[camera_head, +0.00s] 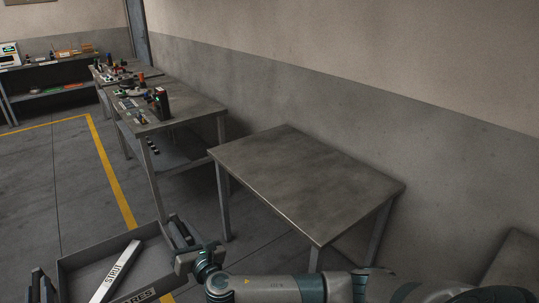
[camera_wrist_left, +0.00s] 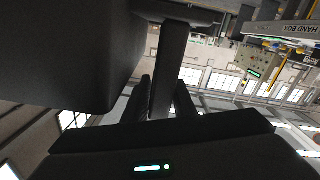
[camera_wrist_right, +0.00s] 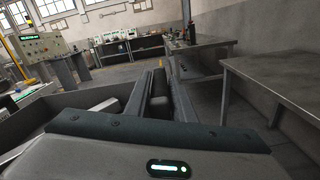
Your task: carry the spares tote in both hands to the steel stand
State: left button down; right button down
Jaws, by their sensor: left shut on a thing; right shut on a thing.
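The spares tote (camera_head: 75,268) is a dark grey open box at the lower left of the head view, cut off by the frame's bottom. A pale bar with lettering (camera_head: 116,272) lies in it. My left gripper (camera_head: 42,284) is shut on the tote's left side; the left wrist view shows its fingers (camera_wrist_left: 162,100) around a dark bar. My right gripper (camera_head: 182,235) is shut on the right side, and the tote wall (camera_wrist_right: 38,128) shows in the right wrist view. The bare steel stand (camera_head: 300,180) is right of the tote, apart from it; it also shows in the right wrist view (camera_wrist_right: 285,80).
A workbench (camera_head: 195,112) with tools and small parts stands behind the stand, to its left. A grey surface (camera_head: 515,268) shows at the lower right edge. The wall (camera_head: 350,110) runs behind the stand. Open floor with a yellow line (camera_head: 110,170) lies at the left.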

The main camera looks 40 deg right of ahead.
aim_at(283, 173)
jog(key=i+l, duration=0.15)
jog(key=i, duration=0.2)
jog(key=i+l, duration=0.15)
jog(key=i, duration=2.8)
jog(key=z, duration=1.25)
